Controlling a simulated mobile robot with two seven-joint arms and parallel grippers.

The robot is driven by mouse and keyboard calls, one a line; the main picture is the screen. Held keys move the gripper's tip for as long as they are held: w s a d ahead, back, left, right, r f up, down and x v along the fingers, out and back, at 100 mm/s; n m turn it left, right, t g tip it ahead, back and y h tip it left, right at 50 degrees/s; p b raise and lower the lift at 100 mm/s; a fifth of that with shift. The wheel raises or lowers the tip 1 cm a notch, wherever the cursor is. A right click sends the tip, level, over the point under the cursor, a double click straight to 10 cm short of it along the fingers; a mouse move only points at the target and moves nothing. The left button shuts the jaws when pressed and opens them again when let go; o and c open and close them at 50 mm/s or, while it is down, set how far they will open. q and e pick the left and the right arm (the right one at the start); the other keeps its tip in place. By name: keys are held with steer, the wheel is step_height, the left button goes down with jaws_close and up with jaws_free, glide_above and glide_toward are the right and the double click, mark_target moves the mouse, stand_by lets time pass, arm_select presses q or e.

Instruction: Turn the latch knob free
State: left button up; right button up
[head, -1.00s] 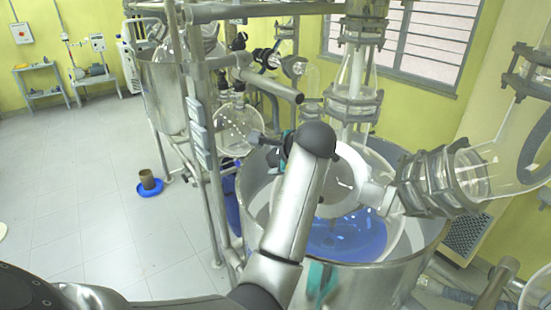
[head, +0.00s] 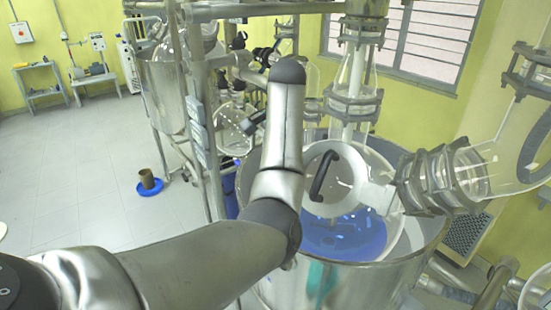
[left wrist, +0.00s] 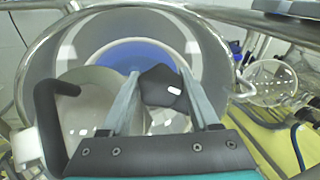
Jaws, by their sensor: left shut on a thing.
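In the left wrist view, a black lobed knob (left wrist: 163,87) with a small white mark sits between the two grey fingers of my left gripper (left wrist: 165,92). The fingers are shut on it, one on each side. What the knob is fixed to is hidden behind it and the fingers. In the head view my left arm reaches up in front of the glass reactor, and the arm hides the knob and the fingertips. My right gripper is in neither view.
A black curved handle (head: 322,175) stands on the pale round lid (head: 345,196) of the reactor, close to my left gripper; the handle also shows in the left wrist view (left wrist: 55,125). A wide metal vessel (head: 385,285) surrounds the blue area. Metal posts and glass pipes crowd around.

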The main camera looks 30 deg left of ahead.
arm_select(q)
steer(key=n+h, duration=0.3)
steer(key=shift+d+n+h, duration=0.15)
steer(key=shift+n+h, duration=0.25)
stand_by(0.4)
steer(key=o, duration=1.4)
steer(key=shift+w, duration=0.1)
steer(key=shift+r, duration=0.1)
steer(key=r, duration=0.5)
steer(key=s+a+r, duration=0.1)
steer(key=r, duration=0.3)
steer(key=s+a+r, duration=0.1)
steer(key=r, duration=0.4)
steer(key=shift+a+r, duration=0.2)
steer(key=shift+r, duration=0.15)
